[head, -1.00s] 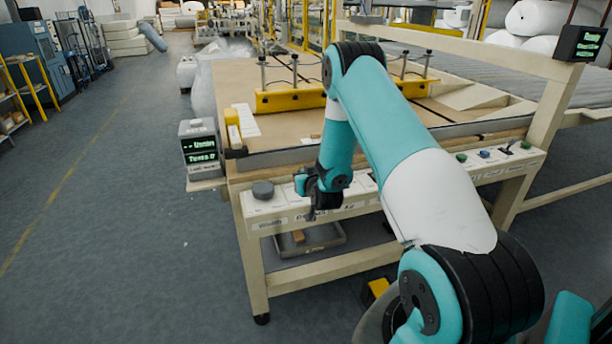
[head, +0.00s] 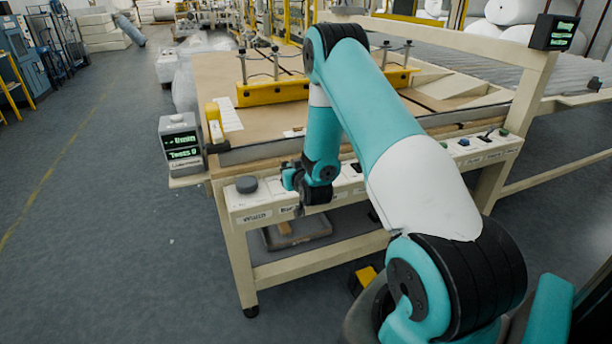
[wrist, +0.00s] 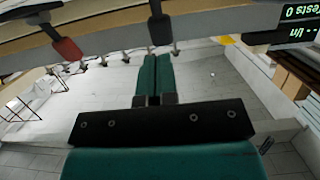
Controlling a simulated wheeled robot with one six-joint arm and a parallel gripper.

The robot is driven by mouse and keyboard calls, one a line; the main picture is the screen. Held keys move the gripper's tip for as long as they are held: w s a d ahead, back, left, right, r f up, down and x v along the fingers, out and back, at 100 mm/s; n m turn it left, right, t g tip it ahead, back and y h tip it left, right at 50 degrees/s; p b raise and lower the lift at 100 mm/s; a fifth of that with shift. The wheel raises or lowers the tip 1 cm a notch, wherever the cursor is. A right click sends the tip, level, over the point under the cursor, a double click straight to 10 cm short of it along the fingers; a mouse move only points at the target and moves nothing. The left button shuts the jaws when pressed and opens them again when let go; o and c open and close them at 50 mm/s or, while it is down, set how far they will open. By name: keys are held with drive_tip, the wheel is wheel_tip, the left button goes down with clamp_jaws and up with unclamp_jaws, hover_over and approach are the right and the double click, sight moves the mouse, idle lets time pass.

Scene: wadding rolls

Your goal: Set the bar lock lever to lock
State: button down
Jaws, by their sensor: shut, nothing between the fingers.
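My gripper (head: 299,208) is low in front of the left part of the white control panel (head: 262,205) in the head view, its tips partly hidden by my own wrist. In the wrist view my gripper (wrist: 159,56) shows two green fingers pressed together, with nothing between them. Ahead of them is the panel edge with several small levers or knobs. One is a red-tipped lever (wrist: 68,48) at upper left, another a dark lever (wrist: 160,28) just beyond the fingertips. I cannot tell which one is the bar lock lever, or its setting; no contact is clear.
A grey round knob (head: 246,184) sits at the panel's left end. A small display box (head: 181,146) stands left of the table. A yellow bar (head: 275,92) lies across the tabletop. A grey tray (head: 297,232) is under the table. The floor at left is clear.

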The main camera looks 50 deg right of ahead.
drive_tip(key=b+v, duration=0.9)
drive_tip(key=v, duration=0.1)
drive_tip(key=shift+a+r, duration=0.2)
drive_tip(key=shift+r, duration=0.15)
drive_tip(key=shift+s, duration=0.1)
drive_tip(key=s+a+r+n+g+y+p, duration=0.1)
drive_tip(key=a+r+n+g+y+p, duration=0.3)
drive_tip(key=a, duration=0.7)
drive_tip(key=a+r+n+y, duration=0.2)
drive_tip(key=a+r+y, duration=0.35)
drive_tip(key=a, duration=0.55)
drive_tip(key=s+a+r+n+g+p, duration=0.2)
drive_tip(key=s+a+r+n+g, duration=0.1)
drive_tip(key=s, duration=0.8)
drive_tip(key=s+a+r+n+g+y+p, duration=0.1)
drive_tip(key=s+a+r+n+g+p, duration=0.1)
drive_tip(key=s+a+r+g, duration=0.3)
drive_tip(key=s+a+n+g, duration=0.1)
drive_tip(key=s+a, duration=0.2)
drive_tip(key=s, duration=0.3)
drive_tip(key=shift+r+g+p, duration=0.3)
drive_tip(key=shift+r, duration=0.1)
